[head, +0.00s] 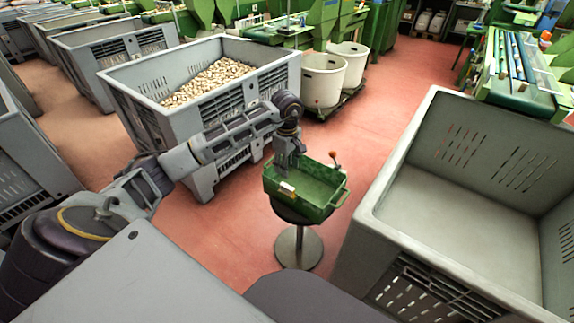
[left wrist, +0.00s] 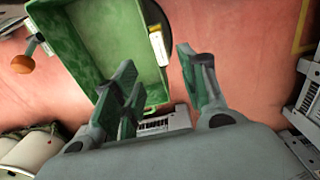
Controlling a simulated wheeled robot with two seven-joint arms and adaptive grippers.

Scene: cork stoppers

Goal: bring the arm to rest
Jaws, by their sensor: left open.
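My left arm reaches in from the left in the head view. My left gripper (head: 287,163) points down over the left back part of a green tray (head: 322,212) on a round-based stand. In the left wrist view the gripper (left wrist: 163,85) is open, its fingers apart with nothing between them. The green tray (left wrist: 70,42) lies beyond the fingers there, with a pale label (left wrist: 157,45) on its wall. Whether the fingers touch the tray is hard to tell. My right gripper is in neither view.
A grey crate of corks (head: 215,80) stands behind my arm. A large empty grey crate (head: 470,215) stands at the right. Two white bins (head: 322,80) stand behind the tray. An orange knob (head: 333,154) rises by the tray's back edge.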

